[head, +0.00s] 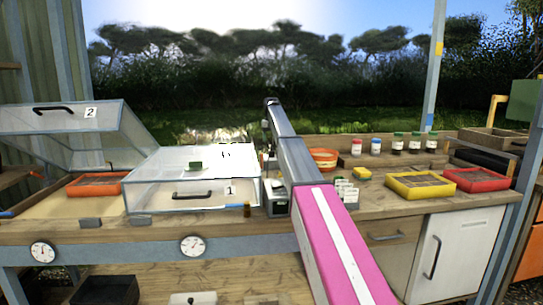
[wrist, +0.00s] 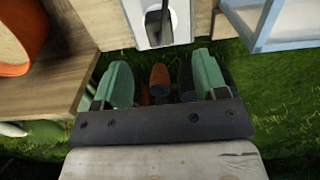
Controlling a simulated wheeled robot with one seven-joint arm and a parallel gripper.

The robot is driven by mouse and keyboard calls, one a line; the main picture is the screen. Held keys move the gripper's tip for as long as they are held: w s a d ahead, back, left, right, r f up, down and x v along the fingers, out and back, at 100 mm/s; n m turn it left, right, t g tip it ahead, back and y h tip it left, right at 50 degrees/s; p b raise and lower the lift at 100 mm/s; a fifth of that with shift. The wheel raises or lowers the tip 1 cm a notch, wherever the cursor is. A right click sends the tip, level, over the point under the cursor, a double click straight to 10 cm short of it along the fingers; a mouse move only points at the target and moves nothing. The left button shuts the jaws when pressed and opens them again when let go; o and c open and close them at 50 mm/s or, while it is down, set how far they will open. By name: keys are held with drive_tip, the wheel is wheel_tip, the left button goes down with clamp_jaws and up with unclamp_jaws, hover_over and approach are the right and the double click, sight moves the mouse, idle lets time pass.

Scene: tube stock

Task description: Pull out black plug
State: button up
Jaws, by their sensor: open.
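I cannot make out the black plug for certain in either view. In the wrist view my gripper (wrist: 162,78) is open, its two green fingers wide apart. A brown shape (wrist: 160,82) and a dark shape show between and behind the fingers; I cannot tell what they are or how far off. Past the fingertips stands a pale box (wrist: 140,30) with a dark, cord-like part (wrist: 154,16) in its grey recess. A small white fixture (head: 193,298) with a dark spot is cut off at the bottom of the head view. My gripper is not visible there.
A clear cold frame marked 1 (head: 190,196) and a raised lid marked 2 (head: 62,117) stand on the left. Right of my arm are an orange pot (head: 323,154), small bottles, a yellow tray (head: 420,186) and a red tray (head: 477,180). Grass lies below my gripper.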

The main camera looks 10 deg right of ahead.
sight(271, 151)
drive_tip(key=shift+f, duration=4.05)
clamp_jaws()
drive_tip(key=shift+r, duration=0.1)
drive_tip(key=shift+r, duration=2.95)
